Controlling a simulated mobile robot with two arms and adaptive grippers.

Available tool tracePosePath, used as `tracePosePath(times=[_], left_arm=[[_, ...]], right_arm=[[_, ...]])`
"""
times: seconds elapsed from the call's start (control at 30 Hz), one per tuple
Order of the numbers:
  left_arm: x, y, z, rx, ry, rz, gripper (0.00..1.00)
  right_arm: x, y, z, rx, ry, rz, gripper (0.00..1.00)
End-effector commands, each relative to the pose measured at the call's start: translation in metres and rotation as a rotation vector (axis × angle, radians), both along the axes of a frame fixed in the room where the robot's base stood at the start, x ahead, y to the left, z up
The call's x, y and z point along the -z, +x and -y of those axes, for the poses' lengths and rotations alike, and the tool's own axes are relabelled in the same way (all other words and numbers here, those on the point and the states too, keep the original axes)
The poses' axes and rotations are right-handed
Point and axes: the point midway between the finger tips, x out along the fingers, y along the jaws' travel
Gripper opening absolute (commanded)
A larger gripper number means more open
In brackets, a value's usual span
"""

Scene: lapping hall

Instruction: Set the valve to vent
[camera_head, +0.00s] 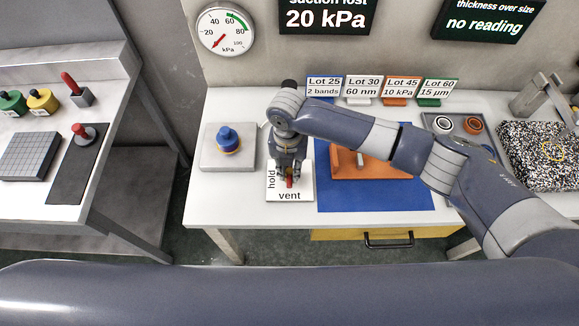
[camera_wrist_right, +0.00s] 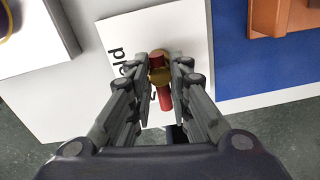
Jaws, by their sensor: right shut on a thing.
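The valve has a white plate (camera_head: 306,170) on the table, lettered "hold" along its left side and "vent" along its front side. The plate also shows in the wrist view (camera_wrist_right: 126,30). Its red handle (camera_head: 289,182) points to the front edge, toward the "vent" lettering. In the wrist view the red handle (camera_wrist_right: 165,98) runs down from a brass-coloured hub. My right gripper (camera_head: 289,174) comes down from above, shut on the handle, with a finger on each side. The fingers hide part of the handle and lettering. My left gripper is not in view.
A blue knob (camera_head: 228,138) on a grey plate stands left of the valve. An orange block (camera_head: 372,168) lies on a blue mat (camera_head: 375,197) to the right. A gauge (camera_head: 225,29) hangs behind; its needle points low left. A screen (camera_head: 326,15) reads "20 kPa".

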Motion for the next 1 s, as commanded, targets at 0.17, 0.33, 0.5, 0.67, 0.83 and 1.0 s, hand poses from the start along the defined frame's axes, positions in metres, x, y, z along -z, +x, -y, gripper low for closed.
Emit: tracePosePath(times=[0.17,0.33,0.5,0.67,0.83,1.0], left_arm=[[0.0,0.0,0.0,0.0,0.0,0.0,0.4],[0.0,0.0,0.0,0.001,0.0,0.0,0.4],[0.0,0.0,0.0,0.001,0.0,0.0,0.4],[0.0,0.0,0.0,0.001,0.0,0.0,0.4],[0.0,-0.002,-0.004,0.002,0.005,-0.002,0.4],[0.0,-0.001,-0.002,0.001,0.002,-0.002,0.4]], right_arm=[[-0.001,0.0,-0.001,-0.003,0.002,0.0,0.0],[-0.001,0.0,-0.001,-0.003,0.002,-0.001,0.0],[0.0,0.0,-0.001,-0.002,0.002,-0.001,0.4],[0.0,0.0,0.0,-0.001,0.001,0.0,0.4],[-0.003,0.0,0.0,-0.001,0.001,0.0,0.4],[-0.026,0.001,-0.001,-0.002,0.004,0.004,0.4]])
